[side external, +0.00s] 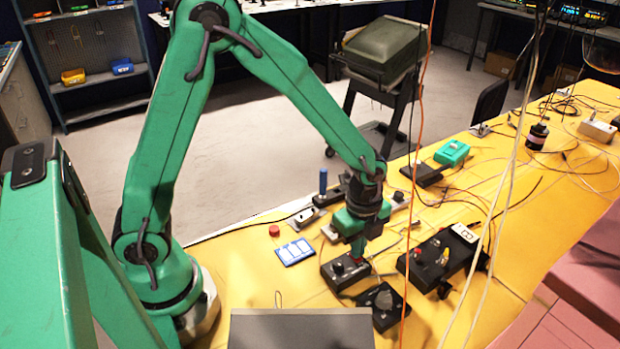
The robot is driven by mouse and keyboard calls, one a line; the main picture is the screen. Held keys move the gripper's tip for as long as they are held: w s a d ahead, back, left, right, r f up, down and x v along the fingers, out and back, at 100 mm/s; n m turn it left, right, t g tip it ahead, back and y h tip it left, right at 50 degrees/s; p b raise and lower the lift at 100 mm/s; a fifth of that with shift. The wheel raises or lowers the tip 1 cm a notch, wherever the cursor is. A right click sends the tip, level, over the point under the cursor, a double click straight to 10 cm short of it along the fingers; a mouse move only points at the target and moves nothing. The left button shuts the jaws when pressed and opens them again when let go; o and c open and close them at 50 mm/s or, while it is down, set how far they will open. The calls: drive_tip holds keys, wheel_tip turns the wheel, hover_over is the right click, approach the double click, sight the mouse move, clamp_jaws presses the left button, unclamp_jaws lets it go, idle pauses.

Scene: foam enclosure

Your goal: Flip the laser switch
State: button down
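My gripper (356,252) points down at a small black box (335,274) with a light knob on its top. A small red part shows at the gripper's lower end; I cannot tell whether it is a fingertip or a switch on the box. The gripper is over or touching the right part of this box. The fingers are too small and hidden to show their opening. A larger black box (440,258) with knobs and a white label stands to the right. No box is readably marked as the laser switch.
A blue-and-white card (294,252) and a red button (274,230) lie left of the gripper on the yellow table (245,262). A dark block (383,300) sits in front. Hanging orange and white cables cross the right side. A grey box (300,330) stands at the front edge.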

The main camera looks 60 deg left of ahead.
drive_tip(key=shift+s+d+f, duration=0.15)
drive_tip(key=shift+s+f, duration=0.1)
drive_tip(key=shift+s, duration=0.05)
wheel_tip(320, 180, up, 14)
drive_tip(key=shift+w+r, duration=0.25)
drive_tip(key=shift+w, duration=0.05)
drive_tip(key=shift+a, duration=0.2)
idle(0.3)
drive_tip(key=s+a+r+n+t, duration=0.2)
drive_tip(key=s+a+r+n, duration=0.1)
drive_tip(key=s+a+n, duration=0.2)
drive_tip(key=s+a+r+n+t, duration=0.3)
drive_tip(key=s+n, duration=0.6)
drive_tip(key=n, duration=0.4)
drive_tip(key=shift+s+a+r, duration=0.15)
drive_tip(key=shift+a+r, duration=0.4)
drive_tip(key=shift+a, duration=0.35)
